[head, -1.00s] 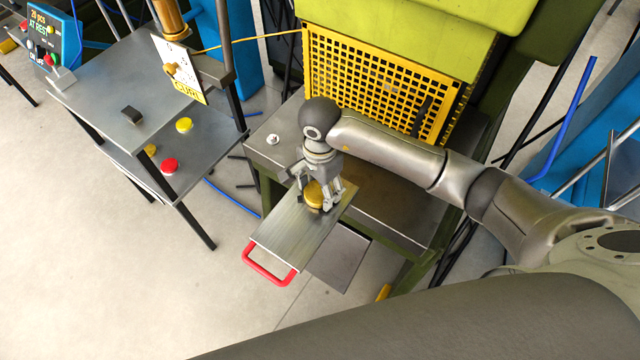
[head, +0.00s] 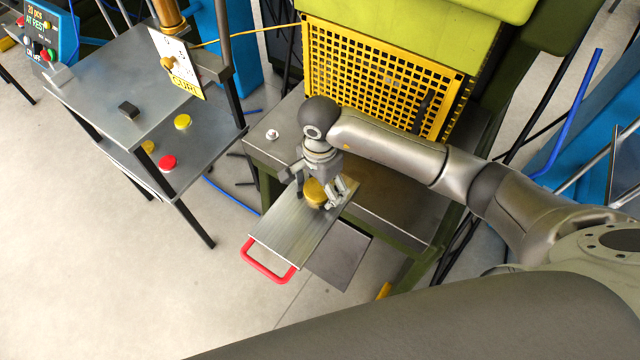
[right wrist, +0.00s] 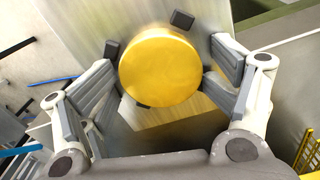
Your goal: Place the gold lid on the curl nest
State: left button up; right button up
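The gold lid (head: 315,193) lies on a flat metal slide plate (head: 290,230) with a red handle. In the right wrist view the lid (right wrist: 160,67) is a shiny round disc between my fingers. My right gripper (head: 318,190) points down over the plate with its fingers spread on both sides of the lid. In the right wrist view a gap shows between the lid and the right finger; contact on the left side is unclear. The curl station, marked by a CURL sign (head: 185,84), stands at the left; I cannot make out its nest clearly. My left gripper is not in view.
A yellow mesh guard (head: 375,75) on the green press stands just behind my right arm. The left metal table (head: 95,85) holds a small black block (head: 129,110). Yellow and red discs (head: 168,162) sit on its lower shelf. Open floor lies in front.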

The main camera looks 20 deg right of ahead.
aim_at(320, 186)
jog(key=shift+r, duration=0.15)
jog(key=shift+r+p, duration=0.55)
jog(key=shift+p, duration=0.15)
jog(key=shift+w+r, duration=0.1)
jog(key=shift+r, duration=0.25)
notch_tip(320, 186, up, 11)
jog(key=b, duration=0.2)
jog(key=shift+r+b, duration=0.2)
jog(key=shift+b, duration=0.1)
jog(key=shift+a, duration=0.1)
